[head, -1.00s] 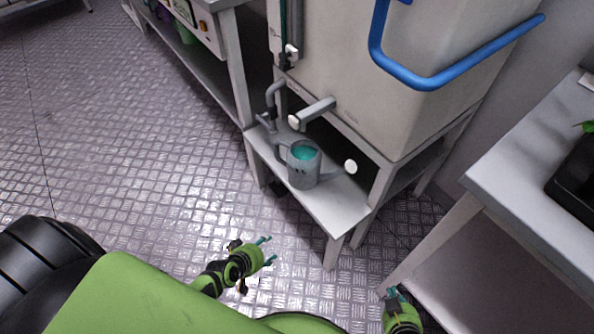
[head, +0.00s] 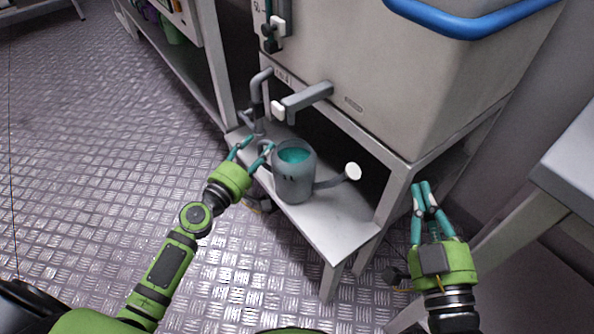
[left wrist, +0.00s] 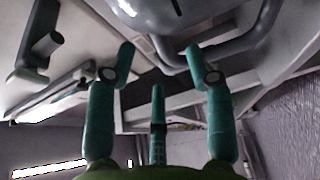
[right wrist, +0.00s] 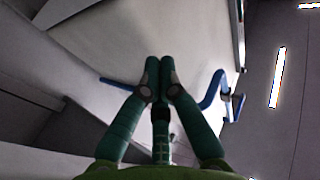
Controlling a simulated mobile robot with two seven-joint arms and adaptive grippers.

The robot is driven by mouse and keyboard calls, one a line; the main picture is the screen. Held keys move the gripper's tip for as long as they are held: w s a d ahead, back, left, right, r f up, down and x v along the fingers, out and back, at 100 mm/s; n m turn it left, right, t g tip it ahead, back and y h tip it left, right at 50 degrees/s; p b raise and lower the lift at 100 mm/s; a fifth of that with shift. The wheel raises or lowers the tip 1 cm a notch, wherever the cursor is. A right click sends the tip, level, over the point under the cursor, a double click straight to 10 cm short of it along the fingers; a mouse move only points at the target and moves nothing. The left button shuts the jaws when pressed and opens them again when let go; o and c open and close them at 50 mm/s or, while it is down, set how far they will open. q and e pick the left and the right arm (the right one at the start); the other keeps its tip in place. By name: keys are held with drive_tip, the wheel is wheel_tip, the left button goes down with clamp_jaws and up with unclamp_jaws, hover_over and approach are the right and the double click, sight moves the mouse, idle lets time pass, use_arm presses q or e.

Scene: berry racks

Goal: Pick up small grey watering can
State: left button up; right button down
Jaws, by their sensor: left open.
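The small grey watering can (head: 294,181) stands upright on a low white shelf. It holds teal water, and its spout with a white rose (head: 353,172) points right. My left gripper (head: 252,152) is open at the can's left side, close to the handle, which it partly hides. In the left wrist view the grey can body (left wrist: 170,20) and its handle (left wrist: 240,45) show just beyond the open fingers (left wrist: 158,60); nothing is between the fingertips. My right gripper (head: 422,186) has its fingers together, with nothing seen between them; its fingertips also meet in the right wrist view (right wrist: 160,68).
The low white shelf (head: 335,225) is below a large pale tank (head: 400,90) with a grey tap (head: 305,98) and a blue rail (head: 470,25). A bent grey pipe (head: 257,90) rises left of the can. A white table (head: 540,160) is at right. Open metal floor lies left.

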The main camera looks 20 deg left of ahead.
sight(267, 143)
use_arm(q)
drive_tip(key=x, duration=0.4)
drive_tip(key=shift+w+d+f, duration=0.15)
drive_tip(key=shift+d, duration=0.05)
clamp_jaws()
drive_tip(key=shift+r, duration=0.25)
